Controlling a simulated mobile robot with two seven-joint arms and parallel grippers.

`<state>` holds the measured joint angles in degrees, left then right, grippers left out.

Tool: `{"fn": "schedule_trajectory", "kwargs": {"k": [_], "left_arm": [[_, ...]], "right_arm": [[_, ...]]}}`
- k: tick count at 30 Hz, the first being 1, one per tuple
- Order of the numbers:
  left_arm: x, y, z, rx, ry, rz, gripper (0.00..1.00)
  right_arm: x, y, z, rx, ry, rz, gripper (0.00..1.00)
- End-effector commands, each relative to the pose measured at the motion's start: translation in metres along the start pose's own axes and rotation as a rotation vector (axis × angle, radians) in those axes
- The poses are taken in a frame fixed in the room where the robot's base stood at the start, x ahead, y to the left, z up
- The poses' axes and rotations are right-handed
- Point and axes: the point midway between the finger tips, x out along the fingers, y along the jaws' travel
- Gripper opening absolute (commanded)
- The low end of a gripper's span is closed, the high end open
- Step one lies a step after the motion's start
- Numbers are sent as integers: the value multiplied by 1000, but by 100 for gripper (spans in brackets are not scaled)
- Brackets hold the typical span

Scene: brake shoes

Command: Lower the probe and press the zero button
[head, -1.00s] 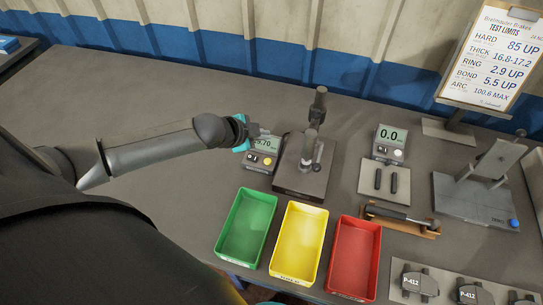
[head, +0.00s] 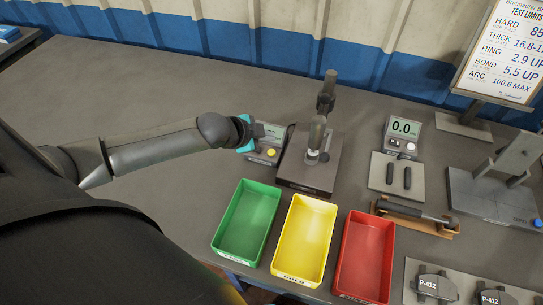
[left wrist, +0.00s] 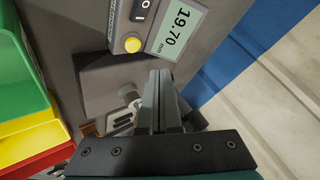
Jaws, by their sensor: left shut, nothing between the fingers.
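My left gripper (head: 258,131) is shut and empty, over the grey gauge readout with the yellow button (head: 271,152) and covering much of its display. In the left wrist view the readout's display (left wrist: 174,27) shows 19.70 mm, and the yellow button (left wrist: 133,43) lies to the left, beyond the shut fingertips (left wrist: 160,73); no contact is visible. The probe stand (head: 310,175) is just right of the readout, with its upright column and probe (head: 317,137) above the base. The fingers partly hide the stand in the left wrist view. My right gripper is not in view.
Green (head: 246,221), yellow (head: 304,240) and red (head: 364,256) bins stand in front of the stand. To the right are another readout (head: 402,135) showing 0.0 and a plate with two black bars (head: 397,176). The table's left side is clear.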

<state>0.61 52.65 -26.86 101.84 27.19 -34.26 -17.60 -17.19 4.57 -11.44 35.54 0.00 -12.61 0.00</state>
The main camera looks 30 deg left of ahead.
Motion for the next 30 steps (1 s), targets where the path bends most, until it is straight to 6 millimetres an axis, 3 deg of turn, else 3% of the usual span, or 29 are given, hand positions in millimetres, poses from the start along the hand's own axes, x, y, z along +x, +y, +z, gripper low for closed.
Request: {"fn": "schedule_trajectory", "kwargs": {"k": [1, 7, 30], "left_arm": [[6, 5, 5, 0, 0, 0, 0], [20, 15, 15, -1, 1, 0, 0], [22, 16, 16, -1, 0, 0, 0]], "right_arm": [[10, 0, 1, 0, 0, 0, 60], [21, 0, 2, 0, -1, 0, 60], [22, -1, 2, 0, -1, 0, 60]]}}
